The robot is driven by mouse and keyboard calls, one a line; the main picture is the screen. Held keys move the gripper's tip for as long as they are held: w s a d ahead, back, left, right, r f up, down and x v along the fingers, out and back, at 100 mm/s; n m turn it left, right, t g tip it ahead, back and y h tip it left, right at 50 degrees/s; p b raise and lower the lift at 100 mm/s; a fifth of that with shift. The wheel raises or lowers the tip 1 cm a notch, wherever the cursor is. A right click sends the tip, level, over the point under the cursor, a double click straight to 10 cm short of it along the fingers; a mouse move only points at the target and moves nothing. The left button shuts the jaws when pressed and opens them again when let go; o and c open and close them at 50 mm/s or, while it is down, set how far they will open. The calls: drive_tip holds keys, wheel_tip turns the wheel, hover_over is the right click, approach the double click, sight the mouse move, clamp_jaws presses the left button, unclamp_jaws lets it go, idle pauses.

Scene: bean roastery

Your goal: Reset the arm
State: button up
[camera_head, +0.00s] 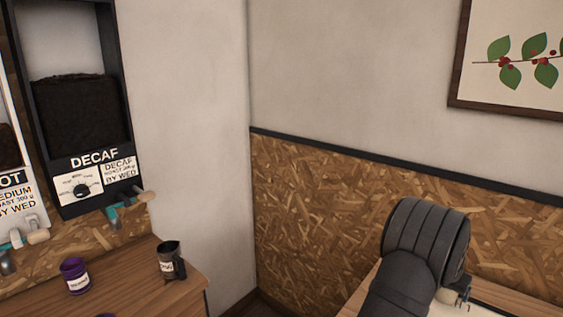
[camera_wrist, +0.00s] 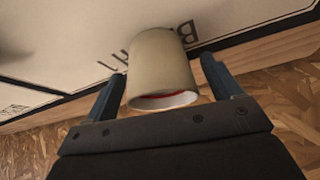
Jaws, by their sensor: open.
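My gripper (camera_wrist: 162,70) is open in the wrist view, its two blue-grey fingers apart. A beige cup (camera_wrist: 163,52) stands between and just beyond the fingers, its mouth facing the gripper. Something red shows inside its mouth. Whether a finger touches the cup I cannot tell. In the head view my dark arm rises at the lower right, and the gripper is mostly hidden behind it.
The cup is on a pale board (camera_wrist: 60,40) with black lines and lettering, edged by wood. A chipboard wall panel (camera_head: 330,220) is close behind my arm. At left, a purple cup (camera_head: 75,276) and a dark mug (camera_head: 170,262) stand on a wooden counter (camera_head: 135,285) below a DECAF bin (camera_head: 85,150).

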drive_tip(key=r, duration=0.4)
drive_tip(key=shift+s, duration=0.25)
drive_tip(key=s+d+r, duration=0.2)
drive_tip(key=s+r, duration=0.5)
drive_tip(key=s, duration=0.4)
wheel_tip(320, 180, up, 25)
drive_tip(key=w+a+n, duration=0.1)
drive_tip(key=w+a, duration=0.3)
drive_tip(key=w, duration=0.2)
drive_tip(key=shift+r+t, duration=0.3)
drive_tip(key=shift+a, duration=0.1)
drive_tip(key=o, duration=0.4)
